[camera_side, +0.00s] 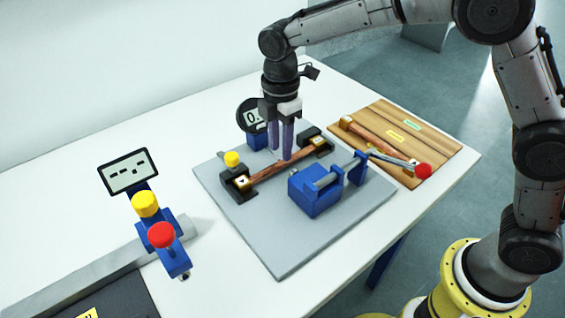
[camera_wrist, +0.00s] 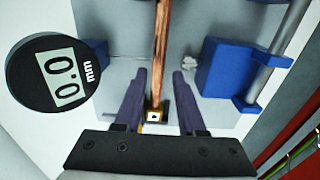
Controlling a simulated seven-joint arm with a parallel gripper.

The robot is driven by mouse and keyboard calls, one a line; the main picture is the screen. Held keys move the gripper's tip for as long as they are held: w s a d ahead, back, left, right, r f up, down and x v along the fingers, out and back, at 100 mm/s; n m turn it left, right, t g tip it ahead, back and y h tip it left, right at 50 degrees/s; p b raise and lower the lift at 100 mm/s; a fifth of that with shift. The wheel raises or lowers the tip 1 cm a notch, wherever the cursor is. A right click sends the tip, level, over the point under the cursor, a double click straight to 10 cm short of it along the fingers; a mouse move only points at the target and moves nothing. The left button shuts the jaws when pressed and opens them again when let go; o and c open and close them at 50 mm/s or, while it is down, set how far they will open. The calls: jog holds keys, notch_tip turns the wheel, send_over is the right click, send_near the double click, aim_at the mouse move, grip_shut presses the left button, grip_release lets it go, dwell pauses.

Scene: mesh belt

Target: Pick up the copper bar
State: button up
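The copper bar (camera_side: 266,172) lies across the grey plate (camera_side: 270,255), its ends in two black holders with brass-coloured fittings. In the wrist view the copper bar (camera_wrist: 162,45) runs from the top edge down towards one holder (camera_wrist: 156,115). My gripper (camera_side: 281,154) points down over the bar, its purple fingertips close to bar height. In the wrist view my gripper (camera_wrist: 160,78) is open, with one finger on each side of the bar's line and visible gaps. Whether the fingertips reach below the bar's top is unclear.
A blue clamp device (camera_side: 315,193) stands close in front of the bar. A round gauge (camera_side: 252,116) stands behind. A blue device with a display (camera_side: 129,173) stands at left.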

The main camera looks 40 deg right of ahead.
aim_at(282, 164)
jog(key=shift+w+d+f, duration=0.1)
jog(key=shift+d+f, duration=0.1)
jog(key=shift+f, duration=1)
jog(key=shift+d+f, duration=0.15)
jog(key=shift+f, duration=1)
grip_shut()
jog(key=shift+w+r, duration=0.1)
jog(key=shift+r, duration=0.1)
